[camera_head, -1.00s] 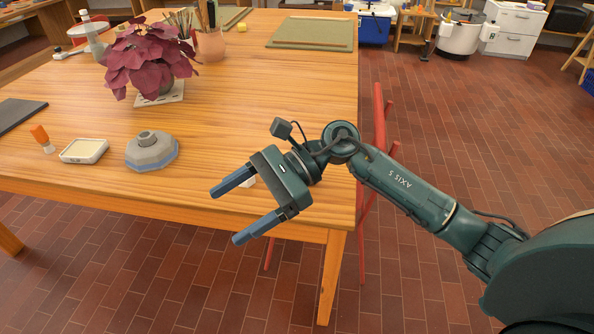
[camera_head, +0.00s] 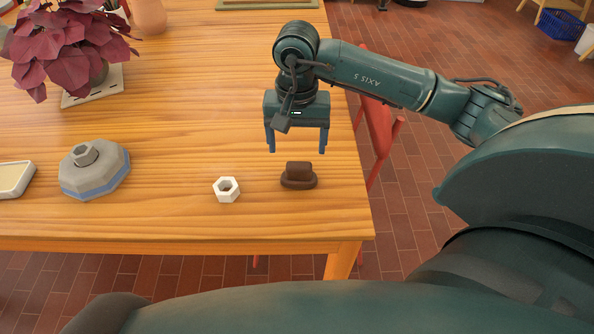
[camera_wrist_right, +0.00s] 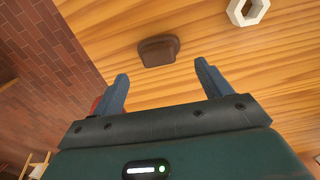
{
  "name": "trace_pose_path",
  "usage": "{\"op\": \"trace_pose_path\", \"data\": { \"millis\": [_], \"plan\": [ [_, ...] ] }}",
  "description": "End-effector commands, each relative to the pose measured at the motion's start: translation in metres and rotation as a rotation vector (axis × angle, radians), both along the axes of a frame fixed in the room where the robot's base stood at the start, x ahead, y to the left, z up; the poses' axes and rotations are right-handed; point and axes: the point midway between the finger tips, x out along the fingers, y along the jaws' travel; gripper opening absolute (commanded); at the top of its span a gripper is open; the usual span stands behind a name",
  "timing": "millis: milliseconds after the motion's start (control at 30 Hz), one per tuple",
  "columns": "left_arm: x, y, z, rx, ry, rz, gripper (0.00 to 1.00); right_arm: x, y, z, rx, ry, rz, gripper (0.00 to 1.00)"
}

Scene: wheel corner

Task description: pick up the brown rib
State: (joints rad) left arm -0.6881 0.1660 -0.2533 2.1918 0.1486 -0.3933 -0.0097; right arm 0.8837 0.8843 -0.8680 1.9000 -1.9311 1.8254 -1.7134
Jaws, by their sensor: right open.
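The brown rib (camera_head: 299,176) is a small dark brown piece with a raised block on a wider rounded base, on the wooden table near its front right corner. My right gripper (camera_head: 297,149) is open and empty just behind and above it, fingers pointing down. In the right wrist view the brown rib (camera_wrist_right: 158,51) lies beyond the two blue fingertips (camera_wrist_right: 161,70), roughly between their lines and not touched. My left gripper is in neither view.
A white hexagonal nut (camera_head: 227,189) lies just left of the rib. A grey octagonal piece (camera_head: 95,171), a pale dish (camera_head: 14,178) and a red-leaved plant (camera_head: 62,45) stand further left. A red chair (camera_head: 380,125) is at the table's right side.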

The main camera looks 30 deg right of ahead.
Motion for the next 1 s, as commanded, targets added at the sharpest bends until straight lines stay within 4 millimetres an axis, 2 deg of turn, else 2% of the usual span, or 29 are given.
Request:
{"op": "trace_pose_path", "data": {
  "millis": [100,333,600,900,1000],
  "plan": [
    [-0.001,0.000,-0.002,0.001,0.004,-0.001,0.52,0.000,0.000,-0.018,0.002,0.002,-0.002,0.77],
    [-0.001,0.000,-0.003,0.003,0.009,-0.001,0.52,0.000,-0.001,-0.034,0.003,0.003,-0.001,0.77],
    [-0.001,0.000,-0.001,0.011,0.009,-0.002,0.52,-0.001,-0.005,-0.073,0.004,0.002,-0.002,0.77],
    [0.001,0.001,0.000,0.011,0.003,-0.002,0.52,0.000,-0.005,-0.079,0.004,-0.001,-0.001,0.77],
    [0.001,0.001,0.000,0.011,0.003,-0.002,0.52,0.000,-0.006,-0.078,0.004,-0.001,-0.001,0.71]
  ]
}}
